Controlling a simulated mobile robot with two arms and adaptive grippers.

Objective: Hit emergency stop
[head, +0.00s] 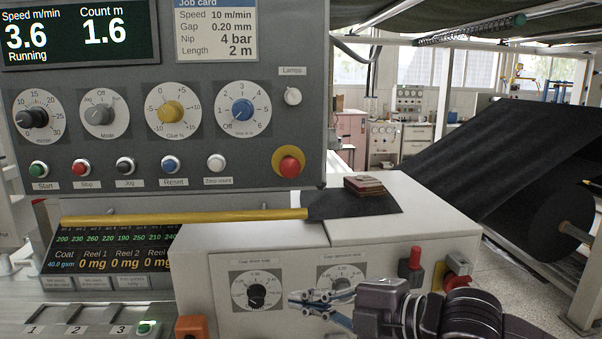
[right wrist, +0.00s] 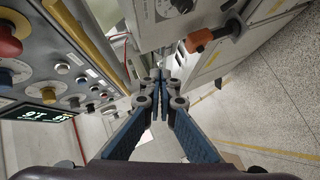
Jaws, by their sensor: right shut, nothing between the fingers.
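A red mushroom button on a yellow round plate (head: 290,166), which looks like the emergency stop, sits at the lower right of the grey control panel (head: 300,75). It also shows at the left edge of the right wrist view (right wrist: 9,44). A second red button with yellow (head: 457,264) is at the right end of the white box, partly behind my right arm. My right gripper (head: 297,300) is shut and empty, in front of the white box, below the panel button and apart from it. Its closed blue fingers show in the right wrist view (right wrist: 160,76). My left gripper is not in view.
The display (head: 80,35) reads 3.6 m/min and Running. Start, Stop, Jog and other small buttons line the panel left of the red button. A yellow bar (head: 185,217) runs below them. The white box (head: 210,255) with dials juts out; an orange knob (head: 190,327) is below.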

